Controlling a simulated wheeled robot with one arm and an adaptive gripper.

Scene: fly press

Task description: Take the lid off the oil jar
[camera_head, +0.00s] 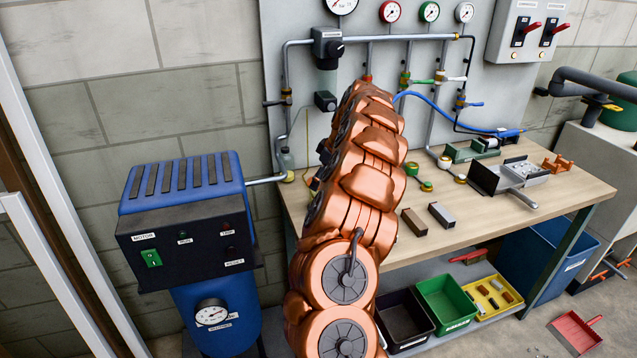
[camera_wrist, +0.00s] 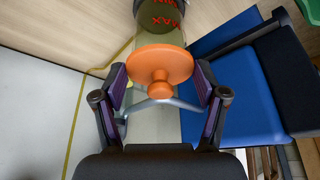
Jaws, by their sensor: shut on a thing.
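The orange lid (camera_wrist: 160,66), a round disc with a central knob, shows in the middle of the wrist view. My gripper (camera_wrist: 160,78) has one finger on each side of the lid, shut on its rim. The oil jar (camera_wrist: 158,40) is a clear cylinder lined up behind the lid, with dark green contents and red MAX lettering at the top of the view. I cannot tell whether the lid still touches the jar.
A blue compressor (camera_head: 188,180) stands left of my arm. Pipes and gauges line the back panel (camera_head: 297,20). Bins (camera_head: 447,300) sit below the bench.

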